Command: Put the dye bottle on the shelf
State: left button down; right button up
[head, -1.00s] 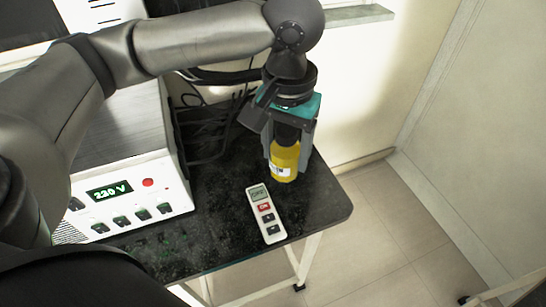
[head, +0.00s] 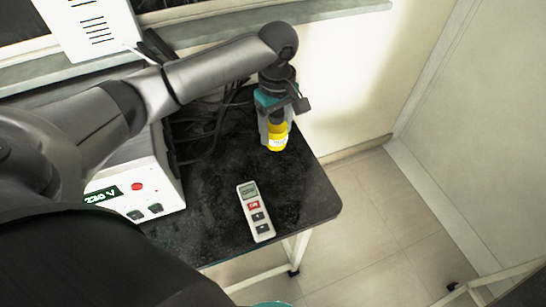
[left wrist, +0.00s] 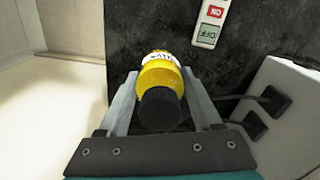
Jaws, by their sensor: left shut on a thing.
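The dye bottle is yellow with a white label and a black cap; it shows in the head view (head: 278,141) and in the left wrist view (left wrist: 161,75). My left gripper (head: 274,132) points down and is shut on the bottle, with one finger on each side in the left wrist view (left wrist: 160,90). The bottle is over the far right part of the black tabletop (head: 300,190). I cannot tell whether its base touches it. A pale ledge (head: 330,10) runs along the wall at the top; I cannot tell if it is the shelf. My right gripper is not clearly seen.
A white remote-like meter (head: 255,212) lies on the tabletop, nearer than the bottle. A white power unit (head: 150,185) with a green display stands at the left, partly behind my arm. Dark cables (head: 205,135) lie behind it. Bare floor lies right of the table.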

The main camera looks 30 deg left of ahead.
pick_arm(q)
notch_tip(320, 180, down, 8)
jog(key=shift+r+b, duration=0.25)
jog(key=shift+b, duration=0.5)
notch_tip(320, 180, down, 4)
jog(key=shift+f+b, duration=0.2)
jog(key=shift+b, duration=0.45)
jog(key=shift+c, duration=0.3)
grip_release()
